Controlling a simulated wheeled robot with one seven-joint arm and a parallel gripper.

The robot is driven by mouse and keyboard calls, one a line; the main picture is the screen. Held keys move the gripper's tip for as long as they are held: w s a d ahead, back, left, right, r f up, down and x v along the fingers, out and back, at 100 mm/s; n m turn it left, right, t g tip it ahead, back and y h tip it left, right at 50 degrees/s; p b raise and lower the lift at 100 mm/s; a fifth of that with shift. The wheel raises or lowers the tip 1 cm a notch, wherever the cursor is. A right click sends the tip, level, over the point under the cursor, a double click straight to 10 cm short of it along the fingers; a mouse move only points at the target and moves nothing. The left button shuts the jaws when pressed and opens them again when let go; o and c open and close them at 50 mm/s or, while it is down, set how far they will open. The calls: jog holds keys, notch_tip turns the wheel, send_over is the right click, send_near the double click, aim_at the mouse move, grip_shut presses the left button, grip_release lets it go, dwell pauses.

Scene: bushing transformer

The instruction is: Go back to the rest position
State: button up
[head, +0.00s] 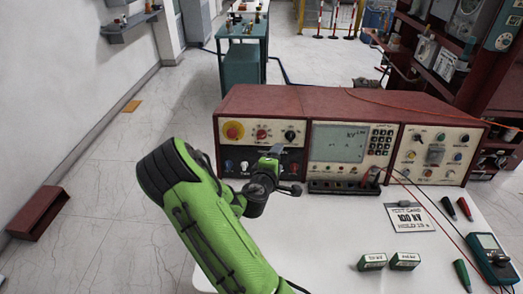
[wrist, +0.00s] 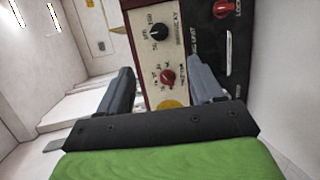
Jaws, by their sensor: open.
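My gripper (head: 284,169) is at the front of the left part of a dark red test console (head: 270,98), in the head view. In the wrist view my gripper (wrist: 160,93) shows two dark fingers spread apart with nothing held between them. Beyond the fingers is the console's cream panel with a black knob (wrist: 158,32), a red knob (wrist: 167,76) and a yellow disc partly hidden by the gripper's body. A red knob on a dark panel (wrist: 222,9) shows at the upper right. I cannot tell whether a finger touches the console.
The console stands on a white table (head: 330,230). A dark red box (head: 38,213) sits on the floor at left. Open floor lies left of the table.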

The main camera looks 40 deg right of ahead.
jog(key=s+a+r+m+y+p, duration=0.1)
jog(key=s+a+r+m+y, duration=0.15)
jog(key=a, duration=0.45)
jog(key=s+a+r+m+g+y, duration=0.1)
jog(key=a+r+m+y, duration=0.25)
jog(key=a, duration=0.35)
jog(key=s+a+r+m+y+p, duration=0.1)
jog(key=s+a+r+m+y, duration=0.2)
jog(key=a, duration=0.4)
jog(key=s+a+r+n+y, duration=0.3)
jog(key=s+a+r+y, duration=0.2)
jog(key=s+a, duration=0.5)
jog(key=shift+s+a+r, duration=0.15)
jog(key=shift+s+a, duration=0.25)
jog(key=shift+a, duration=0.7)
